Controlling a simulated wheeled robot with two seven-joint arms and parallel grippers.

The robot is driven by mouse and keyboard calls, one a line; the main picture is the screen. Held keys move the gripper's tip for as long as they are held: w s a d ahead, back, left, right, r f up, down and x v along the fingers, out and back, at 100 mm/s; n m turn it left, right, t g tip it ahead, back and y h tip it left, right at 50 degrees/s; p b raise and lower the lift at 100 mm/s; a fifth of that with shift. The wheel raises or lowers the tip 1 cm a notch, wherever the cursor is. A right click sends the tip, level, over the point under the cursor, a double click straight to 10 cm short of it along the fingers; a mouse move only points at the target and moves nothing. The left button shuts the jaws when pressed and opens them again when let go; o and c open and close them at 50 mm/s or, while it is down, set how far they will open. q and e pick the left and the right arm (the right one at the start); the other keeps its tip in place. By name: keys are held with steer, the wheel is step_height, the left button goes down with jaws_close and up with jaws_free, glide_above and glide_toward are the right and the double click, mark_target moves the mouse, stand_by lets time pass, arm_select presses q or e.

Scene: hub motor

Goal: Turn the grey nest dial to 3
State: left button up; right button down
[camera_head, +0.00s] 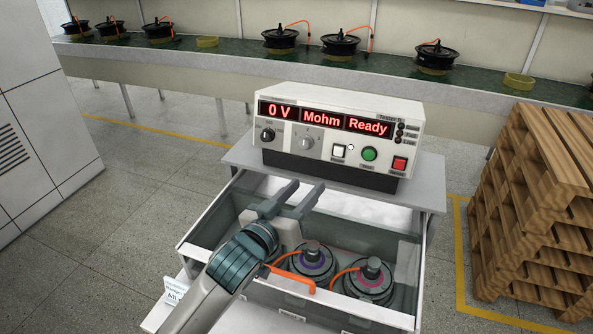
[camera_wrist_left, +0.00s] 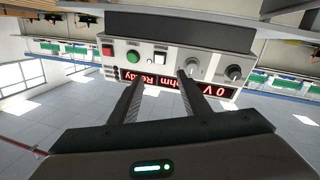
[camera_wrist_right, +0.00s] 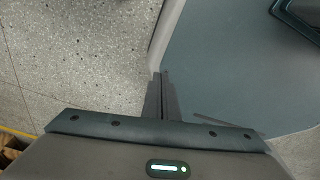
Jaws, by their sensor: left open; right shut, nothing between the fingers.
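The white tester (camera_head: 335,130) stands on a grey stand and its display reads "0 V", "Mohm" and "Ready". The grey dial (camera_head: 306,143) is on its front, right of a black knob (camera_head: 267,135). The dial's pointer setting is too small to read. In the left wrist view the tester appears upside down, with the grey dial (camera_wrist_left: 193,66) near one fingertip. My left gripper (camera_head: 305,187) is open and empty, in front of and below the dial, apart from it. My right gripper (camera_wrist_right: 161,76) is shut and empty, away from the tester.
A white button (camera_head: 338,151), a green button (camera_head: 369,154) and a red button (camera_head: 399,163) sit right of the dial. An open drawer (camera_head: 408,255) below holds two motors with orange cables. Wooden pallets (camera_head: 530,190) stand at the right.

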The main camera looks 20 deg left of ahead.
mark_target(303, 146)
arm_select(q)
steer(key=a+y, duration=0.1)
steer(key=a, duration=0.1)
steer(key=s+a+y+b, duration=0.1)
steer(key=a+t+y, duration=0.1)
steer(key=a, duration=0.1)
steer(key=shift+s+a+n+b, duration=0.3)
steer(key=shift+s+a+n, duration=0.05)
steer(key=shift+s+n, duration=0.05)
arm_select(e)
steer(key=f, duration=0.2)
steer(key=shift+w+a+f, duration=0.15)
steer(key=shift+w+f, duration=0.1)
steer(key=shift+f, duration=0.15)
arm_select(q)
steer(key=shift+w, duration=0.1)
arm_select(e)
steer(key=shift+s, duration=0.2)
